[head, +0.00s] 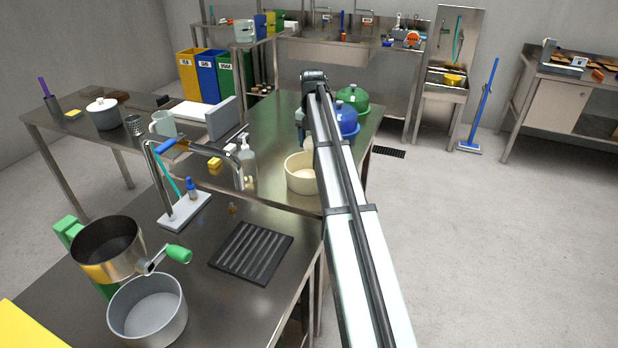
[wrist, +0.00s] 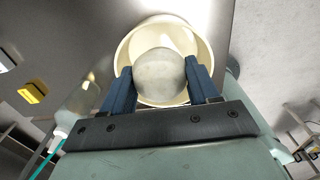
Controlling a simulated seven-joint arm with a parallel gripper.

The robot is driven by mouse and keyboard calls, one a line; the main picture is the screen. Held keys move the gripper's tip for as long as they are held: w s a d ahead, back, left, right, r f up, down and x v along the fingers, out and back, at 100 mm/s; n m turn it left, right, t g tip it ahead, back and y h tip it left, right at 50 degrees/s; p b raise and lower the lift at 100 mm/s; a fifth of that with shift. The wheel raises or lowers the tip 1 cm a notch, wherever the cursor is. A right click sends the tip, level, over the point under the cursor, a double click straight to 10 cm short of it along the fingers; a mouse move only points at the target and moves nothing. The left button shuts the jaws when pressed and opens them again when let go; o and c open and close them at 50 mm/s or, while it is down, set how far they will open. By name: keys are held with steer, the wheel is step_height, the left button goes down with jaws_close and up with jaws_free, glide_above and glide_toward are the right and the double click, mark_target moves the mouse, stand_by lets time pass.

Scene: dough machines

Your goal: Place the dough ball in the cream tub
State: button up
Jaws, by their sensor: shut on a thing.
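The dough ball (wrist: 160,76) is pale and round. In the wrist view my gripper (wrist: 160,82) is shut on it, with one blue finger on each side. The cream tub (head: 299,174) stands on the steel table in the head view, partly hidden by my arm. In the wrist view the tub's rim (wrist: 203,42) shows around and behind the ball, so the ball is over the tub's opening. In the head view my gripper is mostly hidden by my arm, above the tub. The exact height of the ball over the tub cannot be told.
A clear pump bottle (head: 247,162) and a yellow sponge (head: 215,163) stand left of the tub. Blue (head: 347,120) and green (head: 352,97) domed things stand behind it. A black ridged tray (head: 251,252) and a grey pot (head: 147,312) are on the nearer table.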

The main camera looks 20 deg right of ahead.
mark_target(312, 175)
step_height(312, 175, down, 10)
steer(key=shift+r, duration=0.15)
stand_by(0.4)
steer(key=o, duration=0.9)
steer(key=shift+c, duration=0.2)
step_height(312, 175, up, 12)
